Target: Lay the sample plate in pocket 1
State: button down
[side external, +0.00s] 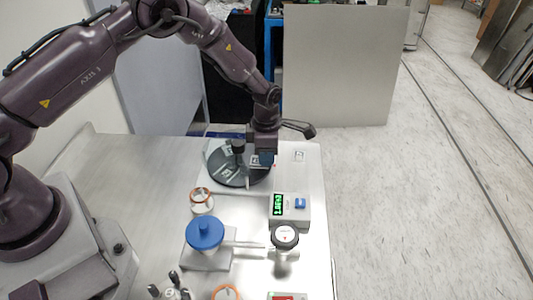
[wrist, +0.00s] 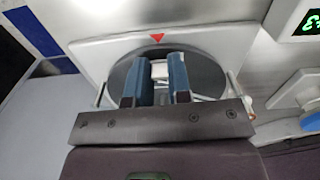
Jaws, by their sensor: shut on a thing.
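My gripper (side external: 266,158) is low over the right side of a dark round carousel (side external: 228,179), which sits on a pale square base. In the wrist view the two blue fingers of my gripper (wrist: 156,70) point at the carousel (wrist: 208,75). A small pale piece, apparently the sample plate (wrist: 159,71), shows between the fingertips, and the gripper is shut on it. In the side view the fingers hide the plate. Pale labels show on the disc, but their numbers are too small to read, and I cannot tell which is pocket 1. I cannot tell whether the plate touches the disc.
A dark upright post (side external: 238,147) stands at the carousel. A gauge box (side external: 291,208) with a green display is in front of it. The table's left side is clear.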

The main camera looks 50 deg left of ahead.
jog(key=shift+f, duration=0.7)
jog(key=c, duration=1.2)
grip_release()
jog(key=shift+o, duration=0.7)
notch_tip(320, 180, up, 14)
jog(key=shift+f, duration=0.15)
jog(key=s+r+m+t, duration=0.1)
jog(key=s+r+m, duration=0.5)
jog(key=r, duration=0.2)
jog(key=s+r+m+t, duration=0.1)
jog(key=s+r+m, duration=0.45)
jog(key=r, duration=0.35)
jog(key=s+r+m+t, duration=0.3)
jog(key=s+m, duration=1.3)
jog(key=s, duration=0.1)
jog(key=shift+a+r+t, duration=0.2)
jog(key=shift+a+t, duration=0.1)
